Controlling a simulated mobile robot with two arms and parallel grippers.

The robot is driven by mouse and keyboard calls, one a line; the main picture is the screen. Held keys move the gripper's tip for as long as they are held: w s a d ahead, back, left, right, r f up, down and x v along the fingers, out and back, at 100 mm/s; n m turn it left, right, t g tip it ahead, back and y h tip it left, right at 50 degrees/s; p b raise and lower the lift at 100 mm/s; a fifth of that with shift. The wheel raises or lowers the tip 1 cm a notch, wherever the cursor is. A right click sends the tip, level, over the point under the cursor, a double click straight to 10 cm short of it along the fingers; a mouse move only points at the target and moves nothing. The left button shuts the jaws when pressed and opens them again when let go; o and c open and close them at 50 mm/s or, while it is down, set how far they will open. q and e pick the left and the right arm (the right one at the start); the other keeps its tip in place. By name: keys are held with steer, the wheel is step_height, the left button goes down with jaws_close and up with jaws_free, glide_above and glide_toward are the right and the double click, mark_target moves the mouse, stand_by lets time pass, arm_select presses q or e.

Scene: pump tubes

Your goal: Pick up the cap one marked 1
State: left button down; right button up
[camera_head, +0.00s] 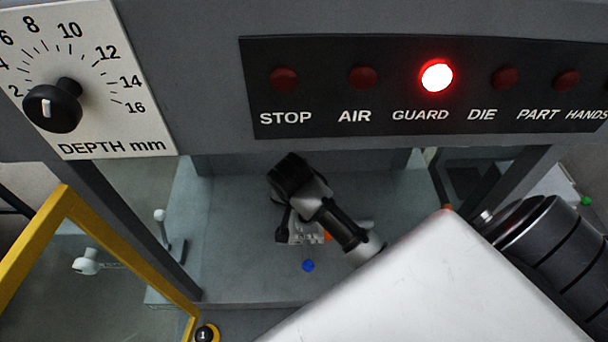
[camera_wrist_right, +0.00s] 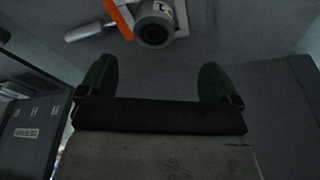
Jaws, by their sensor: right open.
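A small black round piece marked 1 (camera_head: 207,333), with yellow beneath it, shows at the bottom edge of the head view, cut off by the frame. My right gripper (camera_head: 284,222) is inside the machine's opening, close to a pale fixture (camera_head: 303,234) with orange on it; its fingertips are hard to make out there. In the right wrist view my right gripper (camera_wrist_right: 156,80) has its two dark green fingers wide apart with nothing between them. Beyond them is a grey round part (camera_wrist_right: 155,25) with a white label, whose mark I cannot read fully. My left gripper is not in view.
A blue piece (camera_head: 308,266) lies on the grey bed in front of the fixture. An orange part (camera_wrist_right: 119,18) stands beside the round part. A yellow frame (camera_head: 130,250) is at left. The GUARD lamp (camera_head: 436,76) glows red.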

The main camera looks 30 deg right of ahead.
mark_target(302, 223)
steer(key=shift+s+f, duration=0.2)
steer(key=shift+f, duration=0.3)
steer(key=f, duration=0.2)
steer(key=shift+s+d+f+p, duration=0.1)
steer(key=shift+s+f+p, duration=0.1)
steer(key=shift+f+p, duration=0.2)
steer(key=shift+w+d+f, duration=0.15)
steer(key=shift+f, duration=0.1)
steer(key=x, duration=0.2)
steer(key=p+x, duration=0.1)
steer(key=shift+w+d+f+p, duration=0.15)
steer(key=shift+d+f+p, duration=0.15)
steer(key=shift+d, duration=0.2)
steer(key=shift+d+f, duration=0.1)
steer(key=shift+f, duration=0.25)
steer(key=shift+w+f, duration=0.1)
steer(key=shift+f, duration=0.3)
steer(key=c, duration=1.1)
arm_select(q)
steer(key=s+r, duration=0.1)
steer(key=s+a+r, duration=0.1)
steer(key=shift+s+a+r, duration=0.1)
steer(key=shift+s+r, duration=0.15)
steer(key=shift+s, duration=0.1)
arm_select(e)
steer(key=shift+c, duration=0.8)
